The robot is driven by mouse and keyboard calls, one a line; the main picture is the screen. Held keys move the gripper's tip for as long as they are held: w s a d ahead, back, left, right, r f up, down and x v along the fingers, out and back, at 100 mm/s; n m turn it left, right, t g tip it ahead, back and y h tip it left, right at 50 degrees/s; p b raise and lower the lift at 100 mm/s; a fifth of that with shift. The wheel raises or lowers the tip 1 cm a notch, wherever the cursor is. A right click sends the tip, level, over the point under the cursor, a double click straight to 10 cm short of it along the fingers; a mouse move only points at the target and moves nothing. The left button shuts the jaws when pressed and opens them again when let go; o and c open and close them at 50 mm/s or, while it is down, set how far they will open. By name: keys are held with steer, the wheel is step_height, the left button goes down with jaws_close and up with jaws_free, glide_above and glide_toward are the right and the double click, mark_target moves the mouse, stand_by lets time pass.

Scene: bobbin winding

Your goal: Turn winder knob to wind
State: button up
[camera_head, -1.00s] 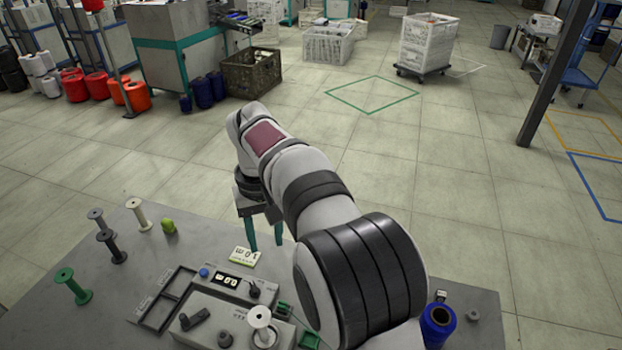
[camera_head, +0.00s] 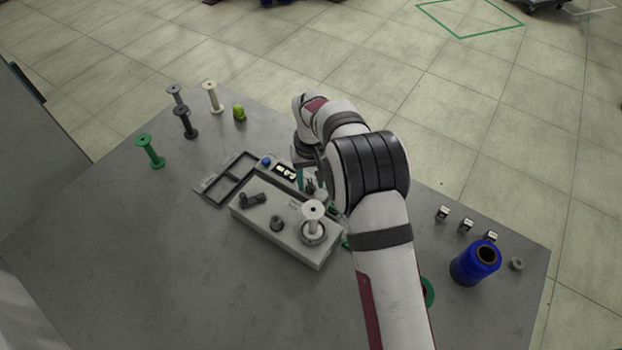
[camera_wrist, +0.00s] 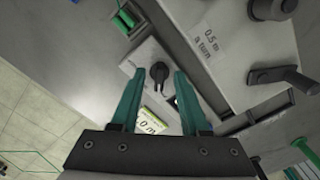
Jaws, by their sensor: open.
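The winder knob is a small black pointer knob (camera_wrist: 159,73) on a light grey control box. In the wrist view it sits between the tips of my gripper's two teal fingers (camera_wrist: 160,80), which are apart with visible gaps on both sides. I cannot tell the exact height of the tips over it. In the head view the knob (camera_head: 311,187) shows beside my arm, near the display (camera_head: 285,172) and blue button (camera_head: 266,161); my fingers (camera_head: 299,178) are mostly hidden there. The winder (camera_head: 260,222) has a dark crank (camera_head: 252,200) and a white bobbin (camera_head: 313,214).
Several spools, including a green one (camera_head: 150,151), stand at the back left. A yellow-green item (camera_head: 239,112) is near them. A blue thread cone (camera_head: 475,262) stands at the right. An empty divided tray (camera_head: 231,177) lies beside the winder. The table's left front is clear.

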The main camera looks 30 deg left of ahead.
jaws_close()
stand_by(0.5)
steer(key=m, duration=0.4)
steer(key=shift+m, duration=0.3)
steer(key=m, duration=0.4)
steer(key=shift+a+m, duration=0.1)
steer(key=shift+m, duration=0.2)
steer(key=m, duration=0.4)
steer(key=shift+a+m, duration=0.1)
steer(key=shift+m, duration=2.3)
